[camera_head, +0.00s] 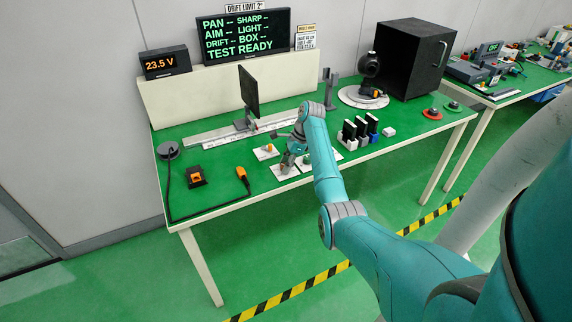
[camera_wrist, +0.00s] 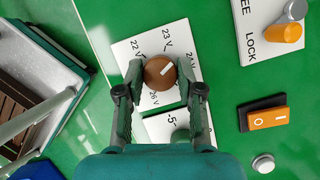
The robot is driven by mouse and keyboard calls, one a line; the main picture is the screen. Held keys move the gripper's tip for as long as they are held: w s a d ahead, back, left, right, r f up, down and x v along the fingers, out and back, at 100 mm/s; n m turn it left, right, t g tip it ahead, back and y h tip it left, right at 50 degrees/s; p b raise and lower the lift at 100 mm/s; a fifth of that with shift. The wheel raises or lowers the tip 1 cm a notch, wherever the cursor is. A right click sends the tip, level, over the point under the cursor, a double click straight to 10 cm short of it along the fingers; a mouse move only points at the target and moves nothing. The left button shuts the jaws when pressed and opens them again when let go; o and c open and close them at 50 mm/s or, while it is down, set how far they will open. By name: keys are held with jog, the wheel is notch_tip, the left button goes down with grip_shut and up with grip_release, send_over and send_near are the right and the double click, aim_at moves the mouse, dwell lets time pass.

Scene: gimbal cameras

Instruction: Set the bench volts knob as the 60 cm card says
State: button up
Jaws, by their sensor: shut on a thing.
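The brown round knob (camera_wrist: 157,74) with a white pointer mark stands on a white plate (camera_wrist: 130,48) in the wrist view. The plate is printed with volt marks; 22 V, 23 V and 26 V are readable, and another at the right is partly hidden. The pointer mark slants toward the upper right. My gripper (camera_wrist: 160,80) has a finger on each side of the knob and is shut on it. In the head view my gripper (camera_head: 290,160) is low over the bench plates. A display (camera_head: 165,62) reads 23.5 V. I cannot make out a 60 cm card.
An orange rocker switch (camera_wrist: 268,119) and a plate marked LOCK (camera_wrist: 255,35) lie right of the knob. A second plate marked -5 sits just below it, partly under my gripper. In the head view, black blocks (camera_head: 349,130) and a screen stand (camera_head: 249,92) are nearby.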

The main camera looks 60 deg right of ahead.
jog(key=n+g, duration=0.1)
jog(key=n, duration=0.2)
jog(key=n+g+y, duration=0.1)
jog(key=n, duration=0.2)
jog(key=shift+w+n, duration=0.15)
jog(key=shift+n, duration=0.15)
jog(key=n+g, duration=0.2)
jog(key=n, duration=0.3)
jog(key=shift+w, duration=0.1)
jog(key=shift+d+n, duration=0.1)
jog(key=shift+n, duration=0.3)
jog(key=o, duration=1.1)
jog(key=shift+o, duration=0.2)
jog(key=v, duration=0.7)
jog(key=shift+d+r, duration=0.15)
